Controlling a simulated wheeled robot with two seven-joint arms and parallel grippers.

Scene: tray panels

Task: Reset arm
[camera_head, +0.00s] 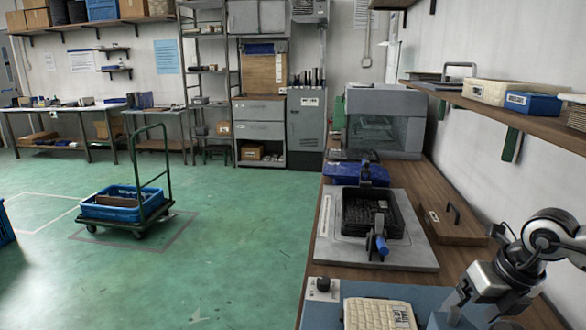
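My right arm comes in from the right edge at the lower right, over the near end of the wooden bench (470,258). My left arm and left gripper are not in view. A black tray (399,228) with dark, finely textured contents sits on a grey plate (330,218) on the bench. A blue-and-grey part (378,246) stands at the tray's near side, and another (366,173) at its far side.
A beige keypad-like block (375,315) lies on a blue-grey mat at the bottom. A grey machine (384,122) stands at the bench's far end. A wall shelf (500,105) overhangs the right side. A cart (140,230) with a blue crate stands on the open green floor.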

